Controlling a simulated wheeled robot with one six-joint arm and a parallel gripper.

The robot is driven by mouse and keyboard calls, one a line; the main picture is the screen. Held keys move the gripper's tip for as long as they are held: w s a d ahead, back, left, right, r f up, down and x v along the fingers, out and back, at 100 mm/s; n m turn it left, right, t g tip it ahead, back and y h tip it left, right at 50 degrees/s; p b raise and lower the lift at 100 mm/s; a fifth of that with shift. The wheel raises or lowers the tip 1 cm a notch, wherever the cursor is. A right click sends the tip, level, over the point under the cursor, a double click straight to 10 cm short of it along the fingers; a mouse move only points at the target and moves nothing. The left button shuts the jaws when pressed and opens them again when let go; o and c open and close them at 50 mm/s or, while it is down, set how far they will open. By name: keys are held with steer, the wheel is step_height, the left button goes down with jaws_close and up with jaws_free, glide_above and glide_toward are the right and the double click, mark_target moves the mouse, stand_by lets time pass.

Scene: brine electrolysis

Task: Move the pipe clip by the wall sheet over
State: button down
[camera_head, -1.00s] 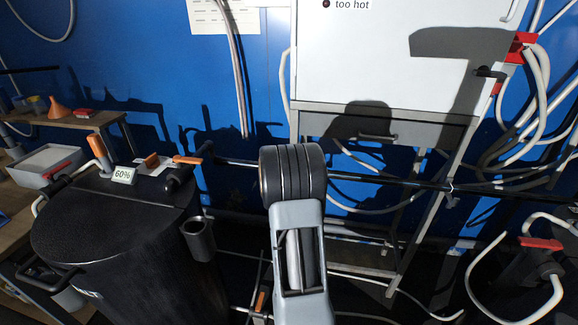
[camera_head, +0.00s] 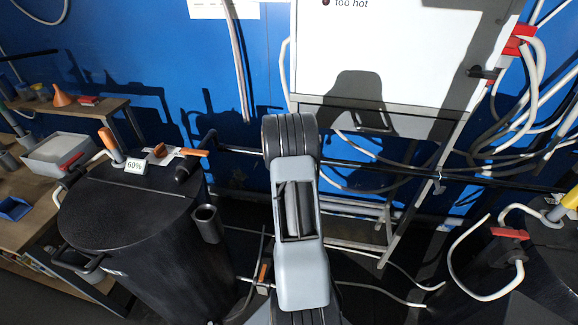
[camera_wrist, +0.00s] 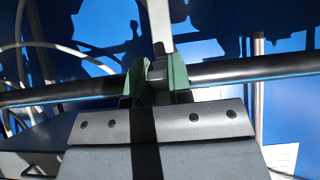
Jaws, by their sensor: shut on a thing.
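In the wrist view, my gripper (camera_wrist: 157,78) has green fingertips closed on a small grey pipe clip (camera_wrist: 158,68), which sits at the black pipe (camera_wrist: 225,72). The pipe runs left to right through the view. In the head view, the pipe (camera_head: 360,168) crosses in front of the blue wall, and my arm hides the gripper and the held clip. The wall sheet (camera_head: 224,9) hangs at the top, left of centre. It also shows in the wrist view (camera_wrist: 283,158) at the lower right. Another small clip (camera_head: 438,184) is on the pipe farther right.
A black drum (camera_head: 135,240) with a 60% label stands at left, beside a bench (camera_head: 25,220) with a grey bin (camera_head: 62,153). Pale hoses and a red-handled valve (camera_head: 509,234) are at right.

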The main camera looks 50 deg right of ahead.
steer(key=c, duration=1)
jaws_free()
steer(key=shift+c, duration=0.2)
steer(key=p+v, duration=0.2)
steer(key=v, duration=1.1)
steer(key=shift+s+a+r, duration=0.15)
steer(key=shift+a+r, duration=0.05)
steer(key=shift+r, duration=0.05)
